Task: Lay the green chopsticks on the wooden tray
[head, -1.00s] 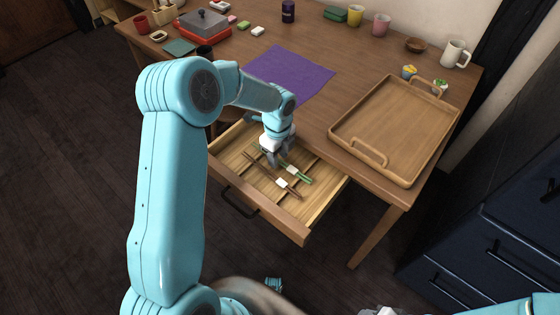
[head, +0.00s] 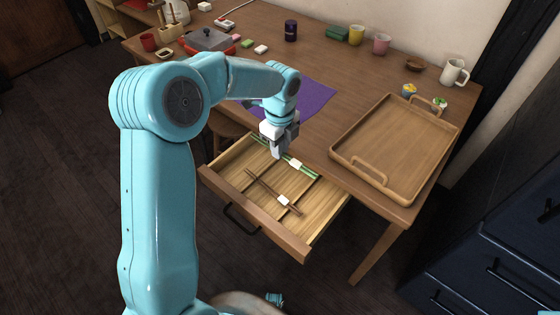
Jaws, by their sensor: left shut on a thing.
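The green chopsticks (head: 306,170), with a white band around them, are in my left gripper (head: 277,153). The gripper is shut on them and seems to hold them a little above the open drawer (head: 320,213); the fingers hide part of them. The wooden tray (head: 394,146) lies empty on the right part of the table, to the right of the gripper. It has a raised rim and two handles. My right gripper is out of view.
Brown chopsticks (head: 267,188) with a white band lie in the drawer. A purple mat (head: 312,97) lies behind my left gripper.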

